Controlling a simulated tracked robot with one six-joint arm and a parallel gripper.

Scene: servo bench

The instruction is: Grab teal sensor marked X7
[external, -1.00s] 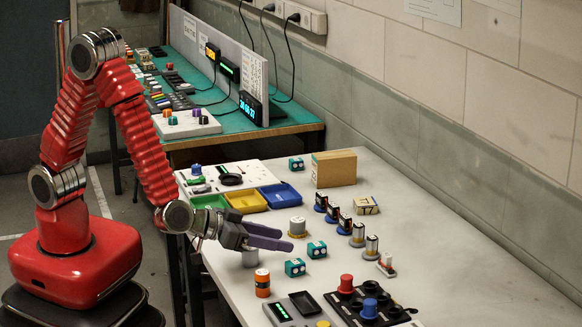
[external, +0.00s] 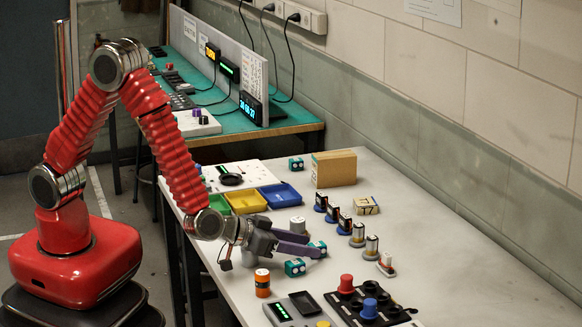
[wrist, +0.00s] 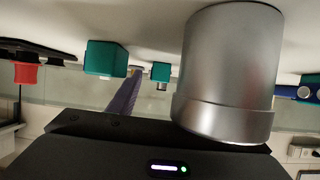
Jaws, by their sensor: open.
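Three teal cubes are on the white bench in the external view; I cannot read which is marked X7. One (external: 295,268) sits just below my gripper's fingers. A second (external: 319,244) is at the fingertips, partly hidden by them. The third (external: 296,164) stands far off by the box. My gripper (external: 313,245) is open, its purple fingers pointing right, low over the bench. I cannot tell whether any cube is between the fingers.
A silver cylinder (wrist: 228,70) looms close in the wrist view. A grey cylinder (external: 297,225) stands behind my fingers. An orange cylinder (external: 262,283) stands in front. Coloured trays (external: 245,200) lie behind, and a black knob panel (external: 370,306) lies at the front right.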

